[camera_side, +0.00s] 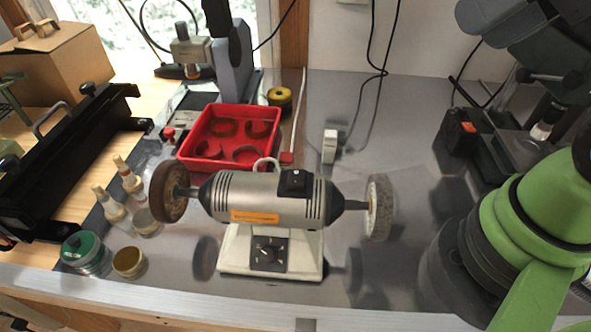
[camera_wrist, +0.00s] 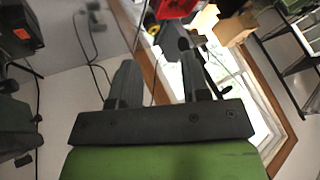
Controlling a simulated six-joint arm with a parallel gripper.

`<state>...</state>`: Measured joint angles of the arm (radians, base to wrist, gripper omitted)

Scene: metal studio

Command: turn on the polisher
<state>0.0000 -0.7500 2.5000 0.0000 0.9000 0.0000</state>
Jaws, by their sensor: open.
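The polisher (camera_side: 222,195) stands upright on its pale base in the middle of the bench in the side view. It has a silver motor body, a brown wheel (camera_side: 169,192) at left and a grey wheel (camera_side: 379,208) at right. A black switch (camera_side: 295,183) sits on top of the body, and a black dial (camera_side: 268,252) is on the base front. I cannot read the setting of either. My gripper (camera_wrist: 157,64) is open and empty in the wrist view, apart from the polisher, which does not show there. I cannot make out its fingers in the side view.
A red tray (camera_side: 187,151) with ring-shaped parts is behind the polisher; it also shows in the wrist view (camera_wrist: 176,8). Small bottles (camera_side: 110,207) and a green-lidded jar (camera_side: 84,250) stand left. A black box (camera_side: 462,135) is at right. Bare bench lies right of the polisher.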

